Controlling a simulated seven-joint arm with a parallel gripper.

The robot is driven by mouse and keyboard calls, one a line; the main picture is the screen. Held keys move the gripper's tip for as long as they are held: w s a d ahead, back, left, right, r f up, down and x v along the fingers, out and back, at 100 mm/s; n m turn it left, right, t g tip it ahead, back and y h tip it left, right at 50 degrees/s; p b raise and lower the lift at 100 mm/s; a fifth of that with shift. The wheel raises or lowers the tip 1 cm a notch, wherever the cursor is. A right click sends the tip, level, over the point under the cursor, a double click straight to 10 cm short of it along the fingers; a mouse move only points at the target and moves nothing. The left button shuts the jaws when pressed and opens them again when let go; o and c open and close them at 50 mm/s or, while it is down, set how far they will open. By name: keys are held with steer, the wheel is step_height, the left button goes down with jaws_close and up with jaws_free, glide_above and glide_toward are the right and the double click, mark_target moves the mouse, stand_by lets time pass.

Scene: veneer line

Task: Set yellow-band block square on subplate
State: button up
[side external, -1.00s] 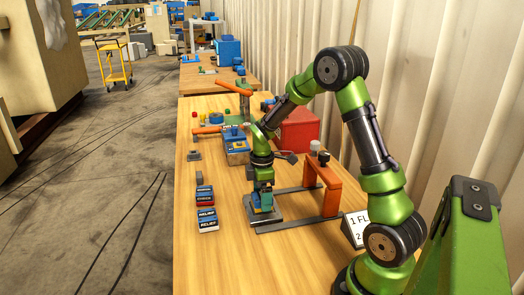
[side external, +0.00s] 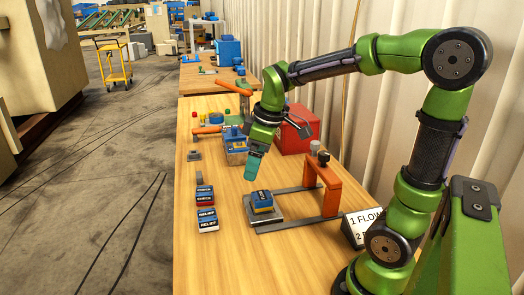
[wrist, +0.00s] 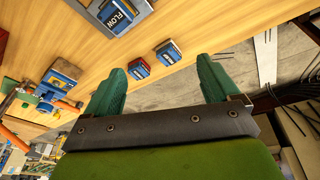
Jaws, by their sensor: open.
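The yellow-band block (side external: 262,201), with a blue labelled top and a yellow band, lies flat on the grey subplate (side external: 258,219). In the wrist view the block's top (wrist: 117,15) reads FLOW, and the subplate (wrist: 143,12) shows around it at the upper edge. Its sides look roughly in line with the plate, but I cannot tell whether it is exactly square. My gripper (side external: 252,172) is above and behind the block, clear of it. In the wrist view my gripper (wrist: 160,88) has its green fingers wide apart with nothing between them.
CHECK blocks (side external: 205,195) and RELIEF blocks (side external: 207,219) stand in a row left of the subplate. An orange bridge (side external: 329,187) on grey rails stands to the right. A red box (side external: 294,135) and a blue-topped block (side external: 235,151) are farther back.

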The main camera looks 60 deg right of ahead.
steer(key=s+a+r+m+t+y, duration=0.1)
steer(key=s+a+r+m+t, duration=0.1)
steer(key=s+a+m+t, duration=0.2)
steer(key=s+a+m, duration=0.3)
steer(key=s+a, duration=0.2)
steer(key=shift+s+a+r+m+y, duration=0.2)
steer(key=shift+a+r+m+y, duration=0.1)
steer(key=shift+m+y, duration=0.1)
